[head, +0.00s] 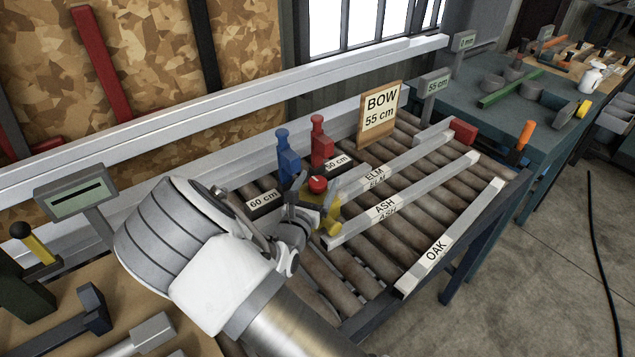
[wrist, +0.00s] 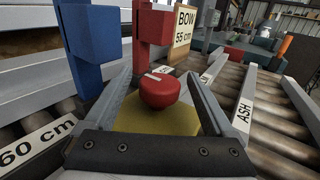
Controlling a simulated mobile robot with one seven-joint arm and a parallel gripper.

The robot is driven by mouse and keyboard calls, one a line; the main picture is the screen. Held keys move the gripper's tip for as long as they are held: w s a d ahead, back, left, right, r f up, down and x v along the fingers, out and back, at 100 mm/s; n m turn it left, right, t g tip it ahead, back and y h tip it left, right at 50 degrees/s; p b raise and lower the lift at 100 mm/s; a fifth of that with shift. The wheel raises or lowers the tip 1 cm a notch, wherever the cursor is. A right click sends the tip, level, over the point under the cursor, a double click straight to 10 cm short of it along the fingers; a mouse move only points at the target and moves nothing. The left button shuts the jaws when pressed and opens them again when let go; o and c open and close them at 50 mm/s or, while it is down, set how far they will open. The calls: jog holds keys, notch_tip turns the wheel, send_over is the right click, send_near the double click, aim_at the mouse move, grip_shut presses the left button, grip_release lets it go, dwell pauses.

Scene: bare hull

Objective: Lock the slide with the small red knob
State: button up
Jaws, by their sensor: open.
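The small red knob (head: 318,184) sits on top of the yellow slide (head: 332,218) on the roller bench. In the wrist view the knob (wrist: 160,92) is round with a pale mark on top, and the yellow slide (wrist: 150,122) shows beneath it. My gripper (head: 305,190) is at the knob. In the wrist view my gripper (wrist: 162,82) is open, with one finger on each side of the knob. A gap shows between the knob and the left finger, and the right finger looks close. I cannot tell whether it touches.
A blue post (head: 288,150) and a red post (head: 320,140) stand just behind, by the 60 cm and 50 cm labels. A BOW 55 cm sign (head: 380,112) stands beyond. Boards marked ELM (head: 400,163), ASH (head: 410,197) and OAK (head: 450,236) lie across the rollers to the right.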

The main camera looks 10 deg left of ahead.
jog(key=shift+w, duration=0.15)
jog(key=shift+c, duration=0.3)
jog(key=c, duration=1.3)
